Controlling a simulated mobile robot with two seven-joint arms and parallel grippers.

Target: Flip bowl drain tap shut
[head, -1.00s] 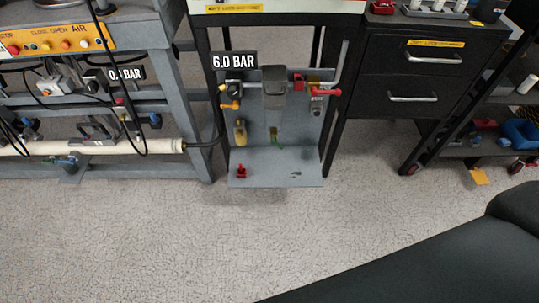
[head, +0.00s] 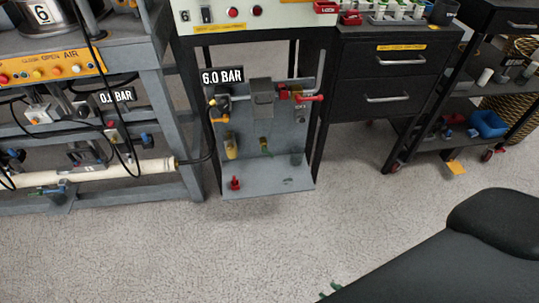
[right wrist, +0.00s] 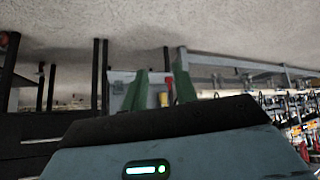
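The grey panel (head: 283,135) with air fittings stands under the bench in the head view. A grey block (head: 262,98) is at its upper middle, and a small green tap-like part (head: 264,146) is below it. A yellowish bowl-like part (head: 230,146) is to the left. The tap's lever position is too small to tell. My left gripper is out of view.
A red handle (head: 309,98) sticks out at the panel's upper right. A red part (head: 235,183) stands on the panel's bottom plate (head: 265,186). The black drawer cabinet (head: 388,80) is to the right, the grey frame (head: 178,120) to the left. The floor in front is clear.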

